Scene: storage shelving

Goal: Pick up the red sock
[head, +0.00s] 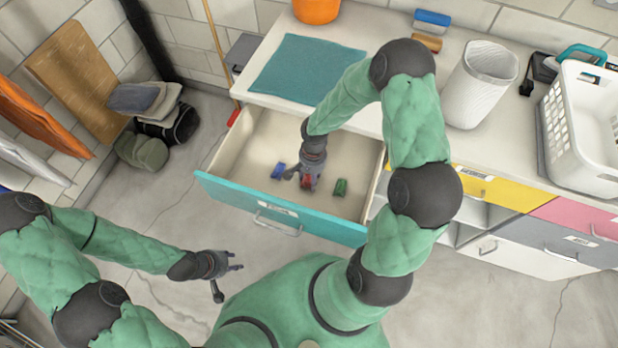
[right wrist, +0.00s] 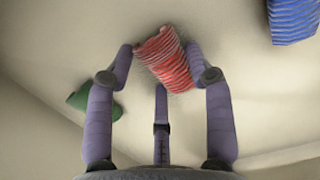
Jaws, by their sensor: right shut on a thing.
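The red sock (head: 307,181) is a small striped roll inside the open teal-fronted drawer (head: 330,222). In the right wrist view the red sock (right wrist: 165,60) sits between the fingertips of my right gripper (right wrist: 160,68). In the head view my right gripper (head: 308,178) reaches down into the drawer and is shut on the red sock. The fingers partly hide the sock there. My left gripper (head: 230,268) hangs over the floor in front of the drawer, empty, its fingers apart.
A blue sock (head: 278,171) lies left of the red one in the drawer, a green sock (head: 341,187) to the right. Drawer walls surround my right gripper. The counter above holds a teal mat (head: 292,68), a white bin (head: 480,85) and a white basket (head: 580,130).

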